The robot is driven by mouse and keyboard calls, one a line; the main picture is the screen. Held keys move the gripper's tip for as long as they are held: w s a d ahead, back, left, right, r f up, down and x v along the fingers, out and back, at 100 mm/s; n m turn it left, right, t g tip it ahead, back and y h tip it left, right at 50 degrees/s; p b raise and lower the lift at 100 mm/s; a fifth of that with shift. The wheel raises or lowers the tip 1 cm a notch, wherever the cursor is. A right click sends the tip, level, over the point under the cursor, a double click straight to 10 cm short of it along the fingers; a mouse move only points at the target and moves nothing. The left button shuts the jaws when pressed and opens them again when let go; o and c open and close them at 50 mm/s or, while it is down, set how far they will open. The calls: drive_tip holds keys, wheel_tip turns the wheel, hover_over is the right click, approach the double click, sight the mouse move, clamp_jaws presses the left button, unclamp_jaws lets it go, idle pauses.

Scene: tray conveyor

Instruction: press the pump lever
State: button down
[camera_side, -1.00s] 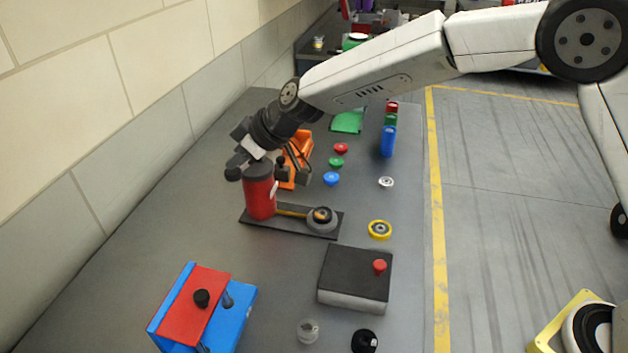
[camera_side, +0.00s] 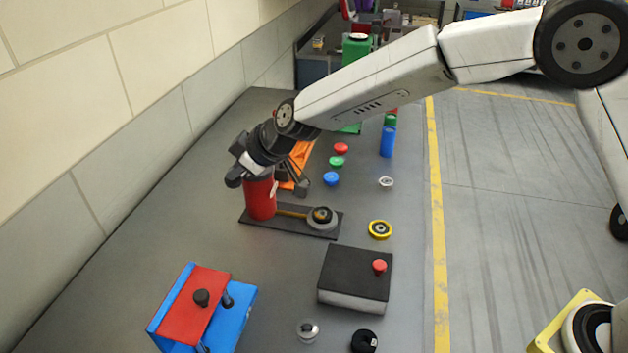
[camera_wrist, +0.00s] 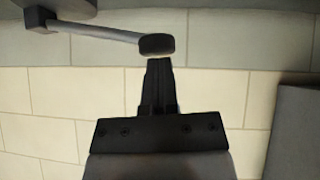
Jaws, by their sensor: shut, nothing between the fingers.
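The pump is a red cylinder (camera_side: 260,200) standing upright on a dark base plate (camera_side: 285,221), with a yellow rod running along the plate to a round gauge (camera_side: 322,216). In the wrist view the pump lever is a grey rod (camera_wrist: 100,32) ending in a dark knob (camera_wrist: 157,44). My gripper (camera_wrist: 159,63) is shut and empty, its fingertips right by the knob; I cannot tell whether they touch it. In the side view my wrist hangs over the top of the pump and hides part of it.
An orange bin (camera_side: 300,155) stands just behind the pump. Red, green and blue discs lie to its right. A black box with a red button (camera_side: 355,272) and a red-blue box (camera_side: 205,305) stand in front. The tiled wall (camera_side: 90,110) is at left.

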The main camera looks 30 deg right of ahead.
drive_tip(key=f, duration=0.2)
drive_tip(key=f+n+t+h, duration=0.1)
drive_tip(key=f, duration=0.1)
drive_tip(key=s+f+t, duration=0.1)
drive_tip(key=shift+a+f+h, duration=0.3)
drive_tip(key=shift+a+f, duration=0.1)
drive_tip(key=shift+d+f, duration=0.1)
drive_tip(key=shift+f, duration=0.05)
idle(0.6)
drive_tip(key=shift+s, duration=0.1)
drive_tip(key=s+r, duration=0.8)
drive_tip(key=r, duration=0.2)
drive_tip(key=shift+s+d+r, duration=0.2)
drive_tip(key=shift+s+d, duration=0.05)
drive_tip(key=shift+d, duration=0.2)
idle(0.7)
